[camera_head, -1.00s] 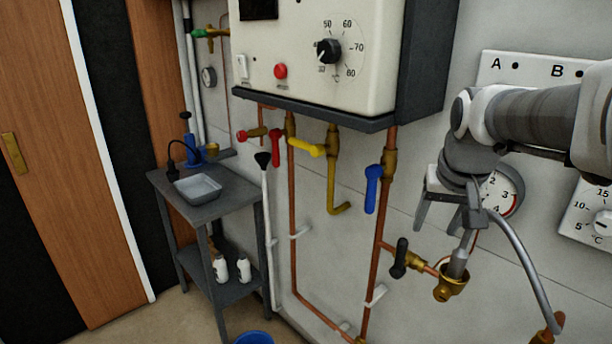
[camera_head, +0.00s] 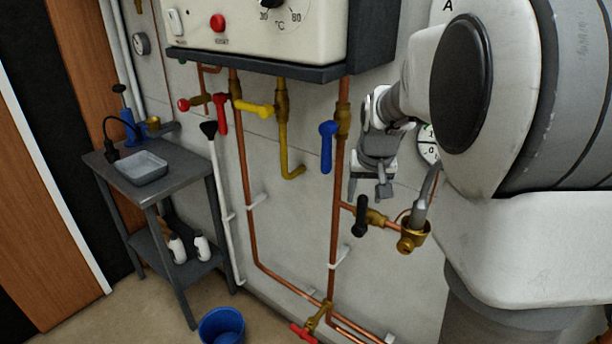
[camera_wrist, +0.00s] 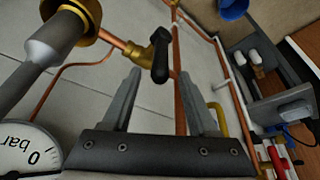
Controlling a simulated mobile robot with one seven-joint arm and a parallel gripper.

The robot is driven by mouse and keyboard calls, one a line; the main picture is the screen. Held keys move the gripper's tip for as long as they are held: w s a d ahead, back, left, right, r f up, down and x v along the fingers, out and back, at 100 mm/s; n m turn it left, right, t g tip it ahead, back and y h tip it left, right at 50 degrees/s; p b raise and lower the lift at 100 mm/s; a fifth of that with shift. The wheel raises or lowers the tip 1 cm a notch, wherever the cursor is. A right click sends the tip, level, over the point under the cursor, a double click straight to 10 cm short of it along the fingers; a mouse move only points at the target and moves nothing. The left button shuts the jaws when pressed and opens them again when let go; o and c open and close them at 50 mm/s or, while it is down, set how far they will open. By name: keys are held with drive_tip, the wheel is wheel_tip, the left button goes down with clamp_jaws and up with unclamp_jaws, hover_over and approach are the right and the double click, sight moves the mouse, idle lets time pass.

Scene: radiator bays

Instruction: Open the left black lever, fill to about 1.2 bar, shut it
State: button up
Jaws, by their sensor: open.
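The black lever (camera_head: 361,216) sits on a brass valve of a short copper branch and hangs down, crosswise to that pipe. It also shows in the wrist view (camera_wrist: 160,56), ahead of the fingertips. My gripper (camera_head: 368,190) is open and empty, just above the lever in the head view. In the wrist view its two fingers (camera_wrist: 160,75) point toward the lever, apart from it as far as I can tell. The pressure gauge (camera_head: 429,150) is mostly hidden behind my arm. In the wrist view the gauge (camera_wrist: 28,152) shows a 0 and "bar"; its needle cannot be read.
A grey hose (camera_head: 424,196) joins the brass cup fitting (camera_head: 411,238) right of the lever. A blue lever (camera_head: 327,147) hangs on the vertical copper pipe, to the left. A side table (camera_head: 180,180) and a blue bucket (camera_head: 222,327) stand at left.

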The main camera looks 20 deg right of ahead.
sight(361, 211)
drive_tip(key=x, duration=0.7)
drive_tip(key=shift+w+f+b, duration=0.1)
drive_tip(key=shift+f+b, duration=0.15)
drive_tip(key=shift+b, duration=0.1)
clamp_jaws()
idle(1.0)
